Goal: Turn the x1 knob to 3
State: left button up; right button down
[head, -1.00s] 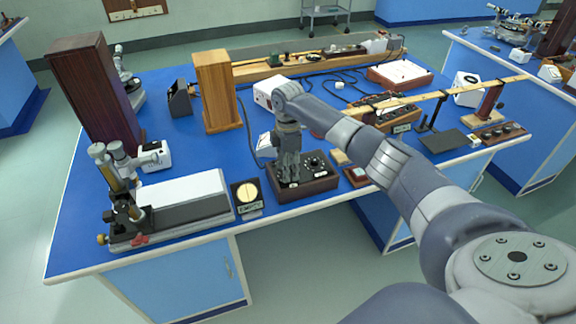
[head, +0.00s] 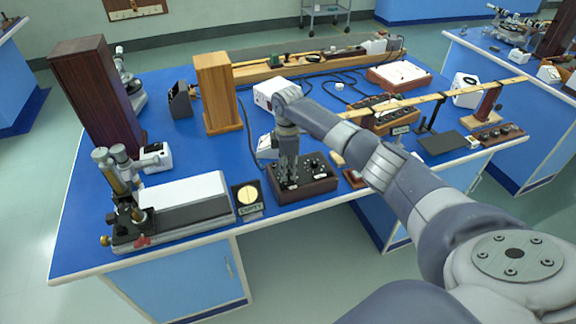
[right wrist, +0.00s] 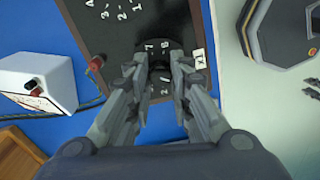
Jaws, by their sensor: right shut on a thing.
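A dark wooden box with a black top (head: 318,187) stands near the front edge of the blue bench and carries several knobs and white markings. My right gripper (head: 289,181) points down over its left part. In the right wrist view, my right gripper (right wrist: 160,65) is shut on a black knob (right wrist: 160,46), with a finger on each side. A small white label (right wrist: 198,56) is right of the knob. I cannot tell the knob's setting. My left gripper is not in view.
A white meter (right wrist: 38,82) and a red terminal (right wrist: 99,60) are left of the knob in the wrist view. A wooden cabinet (head: 217,90) stands behind. Blue bench shows between them.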

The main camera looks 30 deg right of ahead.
jog(key=m+p, duration=0.3)
jog(key=shift+r+m, duration=0.25)
jog(key=shift+m, duration=0.05)
jog(key=m+p, duration=0.3)
jog(key=m, duration=0.1)
jog(key=shift+f+m, duration=0.1)
jog(key=shift+m, duration=0.2)
jog(key=m+p, duration=0.3)
jog(key=m, duration=0.2)
jog(key=shift+f+m+p, duration=0.15)
jog(key=shift+m+p, duration=0.6)
jog(key=shift+m, duration=1.65)
jog(key=c, duration=1.4)
grip_release()
